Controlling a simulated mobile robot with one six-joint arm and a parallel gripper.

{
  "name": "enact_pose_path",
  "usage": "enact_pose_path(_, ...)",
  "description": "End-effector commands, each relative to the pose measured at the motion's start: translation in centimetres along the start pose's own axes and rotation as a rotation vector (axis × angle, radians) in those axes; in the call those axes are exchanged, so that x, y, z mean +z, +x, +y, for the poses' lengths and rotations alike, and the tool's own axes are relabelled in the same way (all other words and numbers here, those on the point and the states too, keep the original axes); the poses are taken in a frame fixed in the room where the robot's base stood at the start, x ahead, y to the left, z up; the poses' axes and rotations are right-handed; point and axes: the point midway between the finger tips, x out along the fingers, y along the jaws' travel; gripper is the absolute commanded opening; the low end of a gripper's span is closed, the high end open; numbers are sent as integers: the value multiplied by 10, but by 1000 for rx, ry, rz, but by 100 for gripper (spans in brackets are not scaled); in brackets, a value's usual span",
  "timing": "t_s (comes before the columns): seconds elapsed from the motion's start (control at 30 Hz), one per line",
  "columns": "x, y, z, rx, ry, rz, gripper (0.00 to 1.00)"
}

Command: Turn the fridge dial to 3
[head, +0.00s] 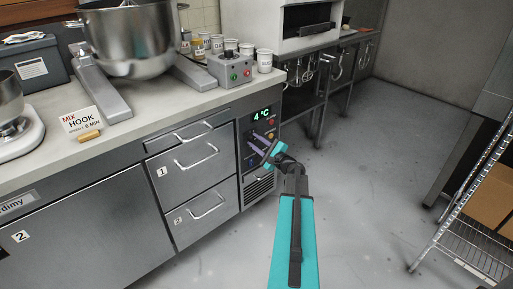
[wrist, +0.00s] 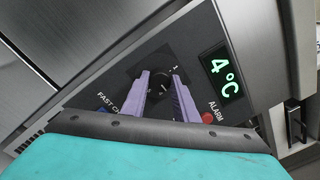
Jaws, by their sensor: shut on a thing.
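The fridge dial (wrist: 161,88) is a round black knob on the dark control panel, seen in the wrist view. My gripper (wrist: 160,82) has its two purple fingers on either side of the dial and is shut on it. A small mark resembling a 1 shows beside the dial's upper right; the other scale marks are hidden or too small to read, and I cannot tell the dial's setting. In the head view my gripper (head: 255,142) reaches the panel at the right end of the counter, and the dial is hard to make out there.
A green display (wrist: 222,76) reads 4°C beside the dial. A red ALARM button (wrist: 208,117) sits below it, near my right finger. Steel drawers (head: 191,164) adjoin the panel on the left. A wire rack (head: 470,232) stands at the right; the floor between is open.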

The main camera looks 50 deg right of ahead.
Motion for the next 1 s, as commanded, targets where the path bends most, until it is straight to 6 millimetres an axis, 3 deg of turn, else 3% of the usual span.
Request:
enact_pose_path(0.4, -2, -1, 1, -2, -113, -2, 4)
enact_pose_path(0.9, -1, -1, 0, -1, -123, -3, 4)
enact_pose_path(0.93, -1, -1, 0, -1, -123, -3, 32)
enact_pose_path(1.0, -1, -1, 0, -1, -123, -3, 44)
